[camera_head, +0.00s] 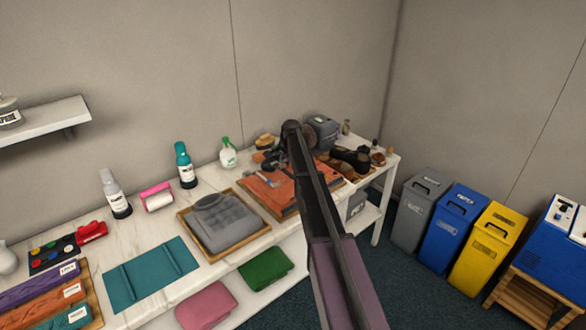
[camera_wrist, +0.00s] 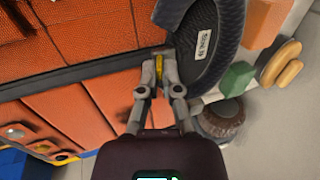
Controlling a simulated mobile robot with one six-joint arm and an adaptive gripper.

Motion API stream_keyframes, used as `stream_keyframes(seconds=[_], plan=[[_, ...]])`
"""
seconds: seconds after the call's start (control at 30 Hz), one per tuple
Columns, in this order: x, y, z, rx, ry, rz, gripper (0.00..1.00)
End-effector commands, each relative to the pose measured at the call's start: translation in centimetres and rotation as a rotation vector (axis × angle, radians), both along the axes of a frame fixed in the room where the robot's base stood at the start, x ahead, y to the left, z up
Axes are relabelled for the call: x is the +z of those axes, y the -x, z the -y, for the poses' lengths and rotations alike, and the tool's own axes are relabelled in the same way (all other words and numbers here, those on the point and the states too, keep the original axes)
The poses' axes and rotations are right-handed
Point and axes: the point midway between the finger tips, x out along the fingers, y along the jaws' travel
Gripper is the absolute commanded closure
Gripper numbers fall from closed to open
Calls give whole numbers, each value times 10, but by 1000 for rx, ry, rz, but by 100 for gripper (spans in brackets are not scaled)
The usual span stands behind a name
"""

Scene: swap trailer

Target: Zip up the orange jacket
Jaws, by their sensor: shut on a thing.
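The orange jacket (camera_head: 262,190) lies on a wooden board on the white table, partly hidden by my arm in the head view. In the wrist view its orange panels (camera_wrist: 75,113) fill the left side, with a dark strip (camera_wrist: 70,72) running between them. My gripper (camera_wrist: 160,66) is at the right end of this strip. Its fingers are shut on a small yellow piece (camera_wrist: 158,68), which looks like the zip pull. The fingers hide most of it. I cannot tell whether the zip's two sides are joined. The head view hides my gripper behind the arm.
In the wrist view a dark curved item with a white label (camera_wrist: 206,42) is close to the fingertips. A green block (camera_wrist: 237,78) is beyond it. A folded grey garment (camera_head: 222,222) lies left of the jacket; brown shoes (camera_head: 345,166) stand to its right.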

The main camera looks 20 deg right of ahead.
Motion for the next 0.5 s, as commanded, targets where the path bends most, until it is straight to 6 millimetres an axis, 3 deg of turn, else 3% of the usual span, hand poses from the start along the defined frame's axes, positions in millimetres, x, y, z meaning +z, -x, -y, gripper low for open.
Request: stream_keyframes(seconds=[0.4,0.5], plan=[[0,-6,-9,5,-8,2,100],[0,-7,-9,5,-8,3,65]])
